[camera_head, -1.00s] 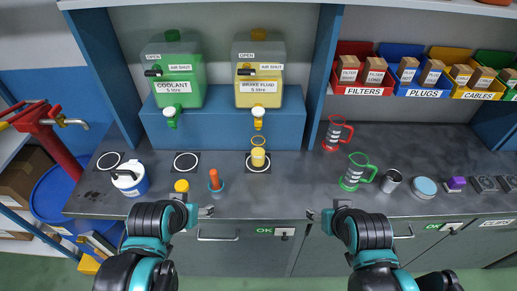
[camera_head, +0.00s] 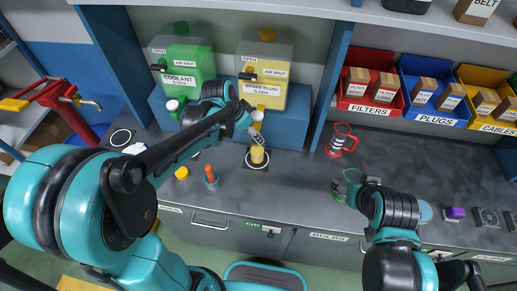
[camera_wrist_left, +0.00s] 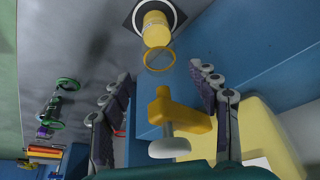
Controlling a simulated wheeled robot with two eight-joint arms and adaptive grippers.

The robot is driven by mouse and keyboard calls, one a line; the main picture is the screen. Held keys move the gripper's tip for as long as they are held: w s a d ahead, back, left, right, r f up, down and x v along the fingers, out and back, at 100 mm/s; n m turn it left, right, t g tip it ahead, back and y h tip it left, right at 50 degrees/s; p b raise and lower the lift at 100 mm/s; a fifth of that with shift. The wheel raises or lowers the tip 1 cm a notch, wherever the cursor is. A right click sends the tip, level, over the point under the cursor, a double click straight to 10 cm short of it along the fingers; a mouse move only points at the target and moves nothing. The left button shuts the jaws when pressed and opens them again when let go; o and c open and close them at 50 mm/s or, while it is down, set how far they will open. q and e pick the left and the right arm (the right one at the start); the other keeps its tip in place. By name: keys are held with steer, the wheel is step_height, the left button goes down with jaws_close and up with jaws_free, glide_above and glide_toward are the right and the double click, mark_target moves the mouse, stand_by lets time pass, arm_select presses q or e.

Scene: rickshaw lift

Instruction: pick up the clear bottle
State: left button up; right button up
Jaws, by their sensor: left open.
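What looks like the clear bottle (camera_head: 257,155) stands on a black mat on the grey bench, below the brake fluid container. Its lower part is yellow and a yellow ring sits above; its walls hardly show. In the left wrist view the yellow part (camera_wrist_left: 157,30) and ring lie ahead of the fingertips. My left gripper (camera_head: 257,138) is open and empty, just above and beside the bottle, hiding part of it in the head view. It shows in the left wrist view (camera_wrist_left: 155,95). My right gripper (camera_head: 343,187) is at the green jug (camera_head: 341,198); its finger opening is unclear.
The brake fluid container (camera_head: 264,72) has a yellow tap (camera_wrist_left: 180,122) that appears between my left fingers in the wrist view. The coolant container (camera_head: 186,70) stands left of it. An orange-topped item (camera_head: 210,174) and a red jug (camera_head: 341,140) stand on the bench nearby.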

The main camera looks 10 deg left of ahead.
mark_target(257, 149)
arm_select(q)
steer(key=b+x, duration=0.1)
steer(key=x, duration=0.4)
steer(key=shift+w, duration=0.1)
steer(key=shift+r, duration=0.1)
jaws_close()
steer(key=shift+r, duration=0.1)
